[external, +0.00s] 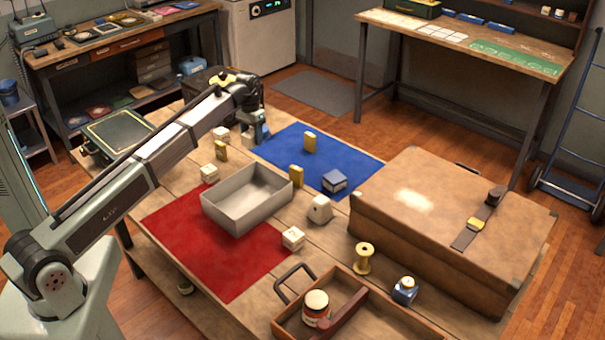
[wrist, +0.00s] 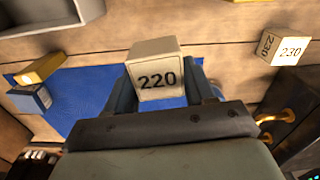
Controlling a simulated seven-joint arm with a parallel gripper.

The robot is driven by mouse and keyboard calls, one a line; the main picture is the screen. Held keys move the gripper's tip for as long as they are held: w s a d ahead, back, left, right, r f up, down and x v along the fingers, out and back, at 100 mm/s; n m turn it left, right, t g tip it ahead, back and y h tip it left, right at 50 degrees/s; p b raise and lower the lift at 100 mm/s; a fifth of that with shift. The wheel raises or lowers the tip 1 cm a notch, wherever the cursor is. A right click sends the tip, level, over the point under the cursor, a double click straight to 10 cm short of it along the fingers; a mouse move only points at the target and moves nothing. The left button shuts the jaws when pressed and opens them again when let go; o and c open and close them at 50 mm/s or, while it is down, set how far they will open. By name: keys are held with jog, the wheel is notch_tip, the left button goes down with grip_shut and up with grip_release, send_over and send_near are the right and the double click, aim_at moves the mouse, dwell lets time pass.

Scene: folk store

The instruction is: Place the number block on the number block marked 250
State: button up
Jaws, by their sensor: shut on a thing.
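My gripper (external: 256,128) is at the far side of the table, near the back corner of the blue mat (external: 285,146). In the wrist view its fingers (wrist: 163,92) are shut on a cream number block marked 220 (wrist: 157,78). Another cream block marked 230 (wrist: 290,50) lies to the right of it, apart from the gripper. In the external view, cream blocks stand behind the grey tray (external: 209,173) and beside the red mat (external: 293,238); their numbers are too small to read. I cannot make out a block marked 250.
The grey tray (external: 232,217) stands mid-table, partly on the red mat (external: 224,276). Yellow blocks (external: 310,141) and a blue block (external: 335,182) stand on or near the blue mat. A large brown case (external: 440,210) fills the right side. A wooden toolbox (external: 400,330) is in front.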

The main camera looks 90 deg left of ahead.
jog(key=shift+r, duration=0.95)
jog(key=w+d+r+m, duration=0.1)
jog(key=w+d+m, duration=0.1)
jog(key=w+d, duration=0.75)
notch_tip(320, 180, up, 4)
jog(key=f, duration=0.1)
send_over(296, 232)
jog(key=shift+n, duration=0.4)
jog(key=shift+f, duration=4.6)
jog(key=shift+f, duration=0.1)
